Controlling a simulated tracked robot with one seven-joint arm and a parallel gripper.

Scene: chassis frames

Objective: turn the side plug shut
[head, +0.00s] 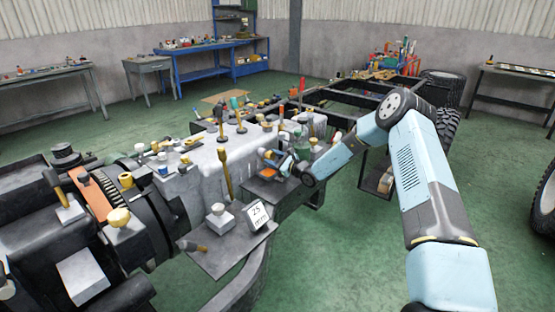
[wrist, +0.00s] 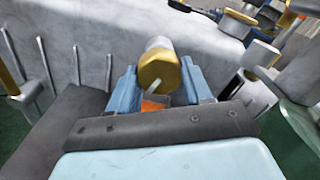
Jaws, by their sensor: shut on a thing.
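The side plug (wrist: 158,70) shows in the wrist view as a brass-yellow hexagonal head with a pale round body behind it, against the grey casing (wrist: 95,35). My gripper (wrist: 160,82) has its two blue fingers on either side of the head and is shut on it. A small orange patch (wrist: 152,105) shows between the fingers, below the head. In the head view, my gripper (head: 278,165) is at the right side of the casing. The plug is too small and covered there to make out, and its seating depth cannot be told.
Several tools and caps stand on the casing, including a yellow-handled one (head: 225,175). The chassis frame (head: 350,97) and wheels (head: 447,125) lie behind my arm.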

